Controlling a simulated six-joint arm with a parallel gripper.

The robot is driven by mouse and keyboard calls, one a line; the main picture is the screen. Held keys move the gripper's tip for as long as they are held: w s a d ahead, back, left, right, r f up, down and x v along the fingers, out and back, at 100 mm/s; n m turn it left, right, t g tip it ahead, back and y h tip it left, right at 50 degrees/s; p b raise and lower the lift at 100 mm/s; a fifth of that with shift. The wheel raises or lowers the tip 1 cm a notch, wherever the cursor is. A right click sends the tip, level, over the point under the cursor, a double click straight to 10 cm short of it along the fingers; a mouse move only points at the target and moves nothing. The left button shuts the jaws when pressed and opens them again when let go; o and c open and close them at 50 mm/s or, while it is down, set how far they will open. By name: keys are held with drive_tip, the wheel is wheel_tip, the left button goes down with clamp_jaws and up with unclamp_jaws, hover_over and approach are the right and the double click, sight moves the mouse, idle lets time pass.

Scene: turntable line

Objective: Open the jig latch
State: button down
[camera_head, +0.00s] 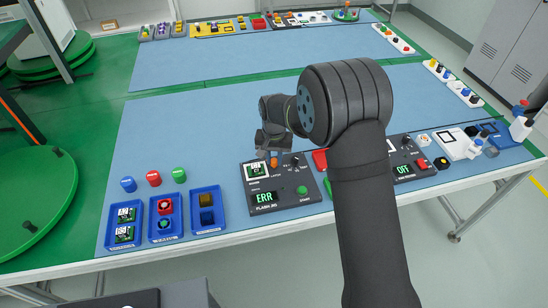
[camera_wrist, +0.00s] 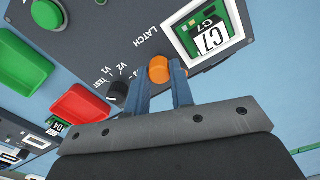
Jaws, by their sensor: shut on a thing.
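The jig (camera_head: 283,204) is a dark panel near the front edge of the table, with a green "ERR" display (camera_head: 264,197) and a green START button (camera_head: 302,190). A green board (camera_head: 257,169) sits in its white-framed window; the board also shows in the wrist view (camera_wrist: 208,36), marked C7. The orange latch knob (camera_wrist: 158,66) is next to the word LATCH, and also shows in the head view (camera_head: 274,163). My gripper (camera_wrist: 160,72) is shut on the orange latch knob, one finger on each side. The knob's lower part is hidden by the fingers.
A black selector knob (camera_wrist: 118,92) stands close to my left finger in the wrist view. A red bin (camera_wrist: 82,112) and a green bin (camera_wrist: 25,60) lie beside the jig. Blue trays (camera_head: 125,243) stand to the left. Blue mat behind the jig is free.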

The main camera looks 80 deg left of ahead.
sight(274, 160)
drive_tip(key=m, duration=0.4)
drive_tip(key=shift+m, duration=0.3)
idle(0.3)
drive_tip(key=c, duration=1.3)
unclamp_jaws()
drive_tip(key=shift+o, duration=0.2)
wheel_tip(274, 160, up, 18)
drive_tip(key=shift+f, duration=0.25)
drive_tip(key=shift+f, duration=0.15)
wheel_tip(274, 160, down, 17)
drive_tip(key=shift+f, duration=0.15)
